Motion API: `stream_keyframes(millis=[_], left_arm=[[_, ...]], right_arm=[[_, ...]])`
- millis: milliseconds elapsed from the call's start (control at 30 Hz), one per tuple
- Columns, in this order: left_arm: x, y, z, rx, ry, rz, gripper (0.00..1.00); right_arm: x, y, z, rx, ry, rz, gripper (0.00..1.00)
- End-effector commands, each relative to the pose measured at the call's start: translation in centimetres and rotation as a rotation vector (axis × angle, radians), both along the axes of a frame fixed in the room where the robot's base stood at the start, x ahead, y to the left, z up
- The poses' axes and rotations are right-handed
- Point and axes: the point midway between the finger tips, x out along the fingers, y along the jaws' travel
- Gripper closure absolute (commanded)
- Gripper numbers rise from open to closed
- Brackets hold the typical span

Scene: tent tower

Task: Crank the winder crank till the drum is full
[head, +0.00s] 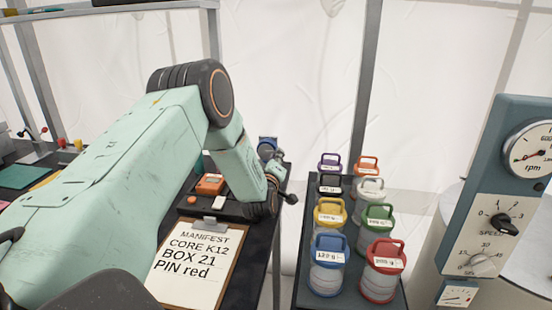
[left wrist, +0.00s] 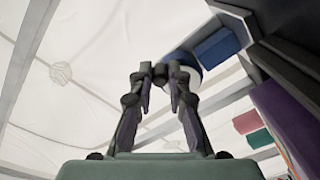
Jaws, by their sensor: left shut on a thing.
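My left arm comes in from the left, and its gripper (head: 270,158) is at the far end of the dark bench, beside a small blue device (head: 267,142) that looks like the winder. In the left wrist view the fingers (left wrist: 160,78) are closed together on a small dark knob (left wrist: 160,72), which looks like the crank handle. A round blue and white part (left wrist: 186,66), perhaps the drum, shows just behind the fingertips. How full the drum is cannot be told. My right gripper is not in view.
An orange device (head: 210,184) and a clipboard (head: 196,262) reading "CORE K12, BOX 21, PIN red" lie on the bench near my forearm. Several coloured lidded jars (head: 328,262) stand on a dark table to the right. A dial panel (head: 500,200) stands at far right.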

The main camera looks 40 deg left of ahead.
Motion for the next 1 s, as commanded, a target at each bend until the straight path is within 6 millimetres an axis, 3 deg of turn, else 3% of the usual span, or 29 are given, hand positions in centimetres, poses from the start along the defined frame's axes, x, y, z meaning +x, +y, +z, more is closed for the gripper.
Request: stream_keyframes(millis=[233, 267, 500, 833, 1000], left_arm=[[0.0, 0.0, 0.0, -0.001, -0.001, 0.001, 1.0], [0.0, 0.0, 0.0, -0.001, -0.001, 0.001, 0.82], [0.0, 0.0, 0.0, -0.001, -0.002, 0.001, 0.62], [-0.1, 0.0, 0.0, -0.001, -0.002, 0.001, 0.61], [-1.4, -0.7, 0.0, -0.002, 0.0, 0.001, 0.61]], right_arm=[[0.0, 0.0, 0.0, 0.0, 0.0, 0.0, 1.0], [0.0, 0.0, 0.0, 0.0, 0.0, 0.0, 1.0], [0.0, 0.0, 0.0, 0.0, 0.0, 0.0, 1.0], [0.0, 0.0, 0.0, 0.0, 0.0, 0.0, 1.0], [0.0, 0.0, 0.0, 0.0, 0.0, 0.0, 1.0]])
